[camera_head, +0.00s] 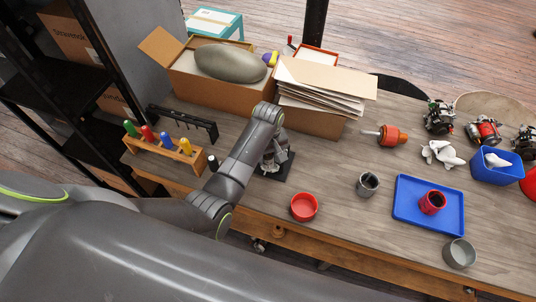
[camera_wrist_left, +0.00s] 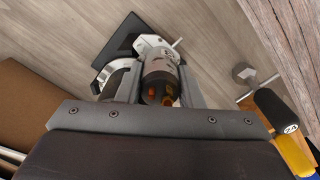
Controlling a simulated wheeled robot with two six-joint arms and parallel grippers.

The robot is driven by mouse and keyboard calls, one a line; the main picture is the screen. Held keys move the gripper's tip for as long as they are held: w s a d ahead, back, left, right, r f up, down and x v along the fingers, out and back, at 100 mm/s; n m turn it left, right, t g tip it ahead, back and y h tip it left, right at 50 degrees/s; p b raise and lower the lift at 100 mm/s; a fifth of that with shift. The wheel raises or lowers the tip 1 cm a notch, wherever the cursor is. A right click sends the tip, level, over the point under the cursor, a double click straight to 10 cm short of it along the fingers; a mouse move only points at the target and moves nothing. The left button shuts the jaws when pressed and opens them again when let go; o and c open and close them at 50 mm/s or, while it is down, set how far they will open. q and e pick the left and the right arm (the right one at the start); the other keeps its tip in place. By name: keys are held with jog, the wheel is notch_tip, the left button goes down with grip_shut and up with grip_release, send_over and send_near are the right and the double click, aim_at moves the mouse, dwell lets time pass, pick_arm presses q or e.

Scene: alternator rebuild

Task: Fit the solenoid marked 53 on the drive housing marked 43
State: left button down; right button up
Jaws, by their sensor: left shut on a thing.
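My left gripper (camera_head: 270,150) is over the middle of the bench, partly hidden by its own arm in the head view. In the left wrist view, the gripper (camera_wrist_left: 160,85) is shut on a grey cylinder with copper-coloured ends, which looks like the solenoid (camera_wrist_left: 161,76). A silver metal casting, likely the drive housing (camera_wrist_left: 115,72), is close beside it, over a black base plate (camera_wrist_left: 118,42). The base plate also shows in the head view (camera_head: 286,171). I cannot tell whether solenoid and housing touch, and I cannot read 53 or 43. My right gripper is not in view.
A wooden screwdriver rack (camera_head: 166,156) and a black rack (camera_head: 183,121) stand left. Cartons (camera_head: 222,92) and a paper stack (camera_head: 320,90) are behind. A red dish (camera_head: 304,207), a grey cup (camera_head: 368,183) and a blue tray (camera_head: 408,207) lie right, with bare bench between.

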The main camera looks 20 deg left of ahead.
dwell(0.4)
pick_arm(q)
jog(key=c, duration=0.9)
grip_release()
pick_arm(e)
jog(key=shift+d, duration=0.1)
